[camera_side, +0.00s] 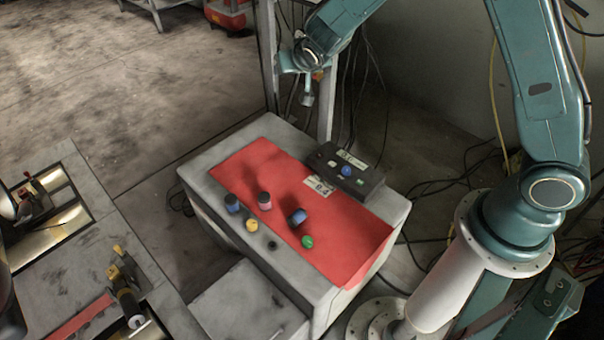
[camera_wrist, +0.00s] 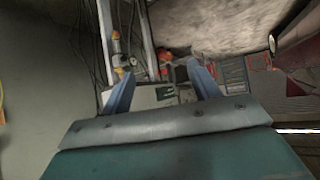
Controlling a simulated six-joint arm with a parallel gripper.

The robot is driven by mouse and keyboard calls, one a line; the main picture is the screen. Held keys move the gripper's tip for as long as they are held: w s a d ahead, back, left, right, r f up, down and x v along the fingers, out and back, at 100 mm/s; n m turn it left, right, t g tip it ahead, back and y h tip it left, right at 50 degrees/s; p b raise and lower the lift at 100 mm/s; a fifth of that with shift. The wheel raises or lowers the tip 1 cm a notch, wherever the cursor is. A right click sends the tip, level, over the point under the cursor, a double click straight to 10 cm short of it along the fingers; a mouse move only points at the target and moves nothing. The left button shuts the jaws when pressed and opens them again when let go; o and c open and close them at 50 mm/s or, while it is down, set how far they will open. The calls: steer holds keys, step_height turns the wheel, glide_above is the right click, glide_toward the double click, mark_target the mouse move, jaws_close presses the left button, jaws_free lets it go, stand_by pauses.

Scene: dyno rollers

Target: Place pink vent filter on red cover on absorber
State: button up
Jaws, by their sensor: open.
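The pink vent filter (camera_side: 264,201) looks like a small upright cylinder, pinkish with a dark band. It stands in the side view near the left edge of the red cover (camera_side: 345,235), a flat red sheet on top of the grey box-like absorber (camera_side: 207,163). My gripper (camera_side: 308,88) is high above and behind the box in the side view, well apart from the filter. In the wrist view my gripper (camera_wrist: 162,88) shows two spread blue-grey fingers with nothing held between them. The wrist view does not show the filter.
Blue (camera_side: 232,203), yellow (camera_side: 252,225), black (camera_side: 272,246), and green (camera_side: 308,242) small parts lie around the filter. Another blue part (camera_side: 297,216) lies tilted on the cover. A dark control box (camera_side: 344,173) with buttons sits at the right. The cover's front right is clear.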

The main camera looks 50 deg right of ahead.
steer(key=s+r+n+g+y, duration=0.2)
steer(key=s+r+y, duration=0.1)
steer(key=s+r, duration=1.25)
steer(key=s+a+n+g+y, duration=0.1)
steer(key=s+a+n, duration=0.1)
steer(key=s, duration=1.9)
steer(key=shift+s+a+n+y, duration=0.15)
steer(key=shift+s+n+y, duration=0.15)
steer(key=shift+n, duration=0.4)
steer(key=shift+w, duration=0.1)
